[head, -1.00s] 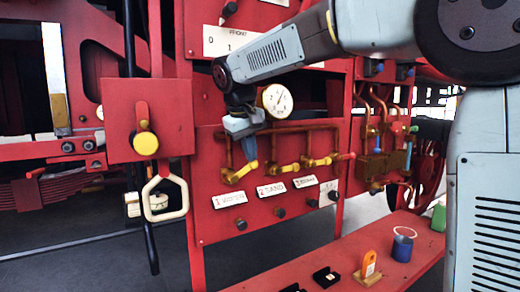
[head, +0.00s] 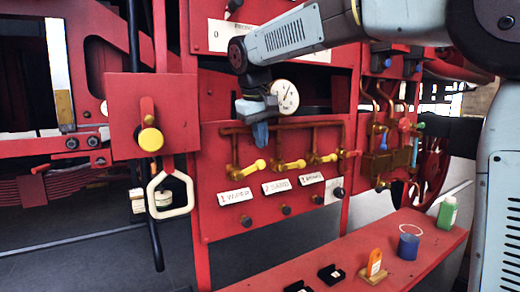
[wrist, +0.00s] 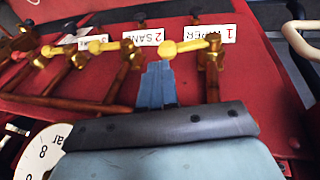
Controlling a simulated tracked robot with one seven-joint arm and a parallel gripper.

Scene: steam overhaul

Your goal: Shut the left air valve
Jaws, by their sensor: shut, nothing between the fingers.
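The left valve (head: 248,169) is the leftmost of three brass valves with yellow levers on a red panel, above the label marked 1. Its lever points right and slightly up in the head view. My gripper (head: 261,147) is shut and empty, just above the lever's free end in the head view. In the wrist view its blue fingertips (wrist: 158,66) are close to the lever's rounded end. I cannot tell whether they touch it.
The middle valve (head: 292,165) and right valve (head: 325,158) sit beside it, with copper pipes above. A white gauge (head: 284,97) is close behind my gripper. A white hexagonal ring handle (head: 170,211) hangs at left. A red bench (head: 330,262) holds small items below.

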